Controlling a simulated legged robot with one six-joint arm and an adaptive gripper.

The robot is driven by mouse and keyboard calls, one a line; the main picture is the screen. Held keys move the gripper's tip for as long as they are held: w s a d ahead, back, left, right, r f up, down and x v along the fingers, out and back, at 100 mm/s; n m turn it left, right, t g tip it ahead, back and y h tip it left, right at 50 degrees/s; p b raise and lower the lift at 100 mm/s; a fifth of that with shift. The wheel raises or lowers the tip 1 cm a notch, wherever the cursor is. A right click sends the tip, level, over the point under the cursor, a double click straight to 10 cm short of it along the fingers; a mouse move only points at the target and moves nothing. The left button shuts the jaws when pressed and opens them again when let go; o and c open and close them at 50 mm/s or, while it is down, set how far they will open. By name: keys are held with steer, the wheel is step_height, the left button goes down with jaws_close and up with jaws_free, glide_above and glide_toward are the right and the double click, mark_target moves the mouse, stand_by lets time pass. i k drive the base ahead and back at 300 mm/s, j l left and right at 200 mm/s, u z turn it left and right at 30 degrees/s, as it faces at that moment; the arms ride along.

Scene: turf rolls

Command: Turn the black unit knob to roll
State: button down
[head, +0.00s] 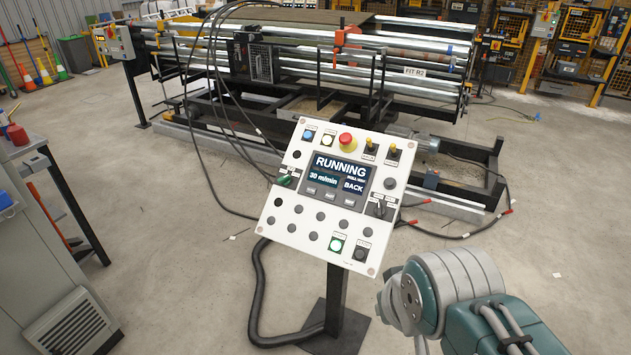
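The control panel (309,232) is a white tilted plate on a dark post. A black selector knob (380,209) sits at its right edge, below the screen; its small labels are too small to read, so I cannot tell its setting. A green selector knob (285,180) sits at the left edge. The screen (337,178) reads "RUNNING", "30 m/min" and "BACK". My arm, grey and teal, comes in at the lower right, apart from the panel in the picture. My gripper is not visible.
A red emergency stop (347,142), two yellow-topped switches and several round buttons share the panel. A black hose (258,290) runs down its left side. The roller machine (320,60) stands behind. A grey cabinet (45,265) is at left. Floor between is mostly open, with cables.

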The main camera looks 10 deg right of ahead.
mark_target(380, 210)
steer(key=i+j+z, duration=0.2)
steer(key=j, duration=0.15)
steer(key=i+j+z, duration=0.25)
steer(key=j, duration=0.15)
steer(key=j+z, duration=0.2)
steer(key=j, duration=0.2)
